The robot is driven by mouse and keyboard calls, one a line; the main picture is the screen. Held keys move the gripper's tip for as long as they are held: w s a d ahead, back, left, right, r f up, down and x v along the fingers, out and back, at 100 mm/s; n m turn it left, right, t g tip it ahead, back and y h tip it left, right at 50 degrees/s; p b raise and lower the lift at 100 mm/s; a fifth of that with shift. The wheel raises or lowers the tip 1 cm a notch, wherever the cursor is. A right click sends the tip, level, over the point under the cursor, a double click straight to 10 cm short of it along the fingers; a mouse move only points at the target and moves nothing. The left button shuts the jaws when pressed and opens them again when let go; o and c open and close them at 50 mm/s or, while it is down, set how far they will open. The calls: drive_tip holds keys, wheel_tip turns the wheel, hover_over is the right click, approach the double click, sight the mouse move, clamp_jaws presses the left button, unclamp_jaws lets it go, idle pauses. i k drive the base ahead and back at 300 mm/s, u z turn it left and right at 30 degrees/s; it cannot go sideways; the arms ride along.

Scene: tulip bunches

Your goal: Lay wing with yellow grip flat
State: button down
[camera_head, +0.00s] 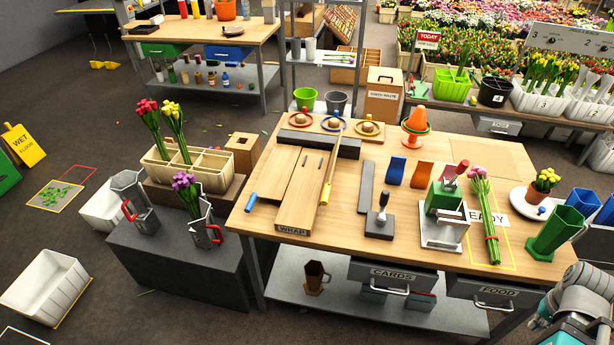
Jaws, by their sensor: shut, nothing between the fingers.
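A wooden wrapping board marked WRAP (292,229) lies on the left part of the workbench. The wing with the yellow grip (325,193) is on the board's right side and appears raised, with a pale rod running up its edge. Its exact tilt is hard to tell. The other wing (271,186) lies to the left, with its blue grip (250,201) out beside it. My arm shows at the lower right corner, far from the board. No gripper fingers can be made out there.
A dark bar (319,143) lies behind the board. A green holder (554,231) stands near my arm.

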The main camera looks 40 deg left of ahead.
sight(327, 187)
drive_tip(key=k, duration=0.15)
drive_tip(key=u, duration=1.5)
drive_tip(key=i, duration=1.45)
